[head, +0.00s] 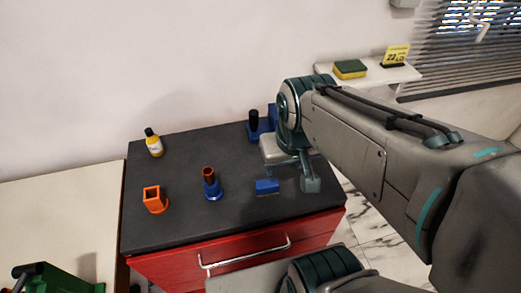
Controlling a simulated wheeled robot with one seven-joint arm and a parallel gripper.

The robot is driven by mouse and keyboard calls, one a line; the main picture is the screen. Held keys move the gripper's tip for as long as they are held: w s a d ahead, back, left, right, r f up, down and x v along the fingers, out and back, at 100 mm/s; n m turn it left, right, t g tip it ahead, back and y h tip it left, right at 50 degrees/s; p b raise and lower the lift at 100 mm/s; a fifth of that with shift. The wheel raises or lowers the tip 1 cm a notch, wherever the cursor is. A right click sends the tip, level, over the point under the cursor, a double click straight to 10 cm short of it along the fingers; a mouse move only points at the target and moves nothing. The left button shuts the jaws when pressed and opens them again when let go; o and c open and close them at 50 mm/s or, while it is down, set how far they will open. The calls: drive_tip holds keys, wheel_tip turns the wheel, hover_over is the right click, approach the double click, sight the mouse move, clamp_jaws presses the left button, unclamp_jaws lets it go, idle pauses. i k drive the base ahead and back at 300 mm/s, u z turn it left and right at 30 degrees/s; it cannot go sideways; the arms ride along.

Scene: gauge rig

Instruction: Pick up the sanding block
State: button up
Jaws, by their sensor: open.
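A small blue block (267,186), which I take to be the sanding block, lies on the dark top of the red cabinet (180,222), near its front right. My gripper (289,180) is above the cabinet top, just right of and partly over the block in the picture. It is open, with one finger near the block and the other further right. I see nothing held between the fingers. Whether a finger touches the block, I cannot tell.
An orange square holder (155,200), a blue stand with a brown top (212,185), a yellow bottle (153,142) and a dark blue fixture (256,128) stand around the top. A wall shelf (405,74) holds a green and yellow sponge (350,69) and a yellow sign (396,55).

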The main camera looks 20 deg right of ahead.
sight(269, 187)
drive_tip(key=k, duration=0.5)
drive_tip(key=u, duration=0.8)
drive_tip(key=k, duration=0.7)
drive_tip(key=z, duration=0.85)
drive_tip(key=i, duration=1)
drive_tip(key=u, duration=0.05)
